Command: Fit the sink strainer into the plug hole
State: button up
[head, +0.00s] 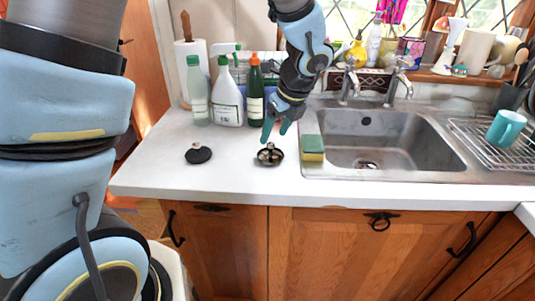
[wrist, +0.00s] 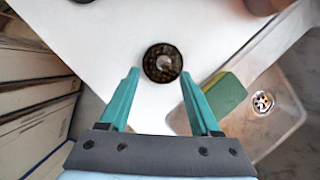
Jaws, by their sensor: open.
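The sink strainer (head: 270,154), a round dark metal piece with a small knob, lies on the white counter left of the sink. In the wrist view the strainer (wrist: 162,63) is just beyond and between my teal fingertips. My gripper (head: 276,131) is open and empty above the strainer, pointing down; its spread fingers also show in the wrist view (wrist: 159,76). The plug hole (head: 366,165) is a round metal drain in the floor of the steel basin. It also shows at the right of the wrist view (wrist: 263,102).
A green and yellow sponge (head: 313,148) stands between strainer and basin (head: 412,165). A black plug (head: 198,154) lies on the counter (head: 160,172) to the left. Bottles (head: 228,100) stand behind. Taps (head: 350,82) rise behind the basin; a rack with a teal mug (head: 506,128) is right.

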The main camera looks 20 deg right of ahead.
aim_at(271, 143)
jog(key=shift+d+p+x, duration=0.2)
jog(key=shift+p+x, duration=0.2)
jog(key=shift+x, duration=1.2)
jog(key=shift+d+p+x, duration=0.2)
jog(key=shift+p+x, duration=0.15)
jog(key=shift+x, duration=1.2)
jog(key=shift+w+a, duration=0.1)
jog(key=shift+w, duration=0.05)
grip_shut()
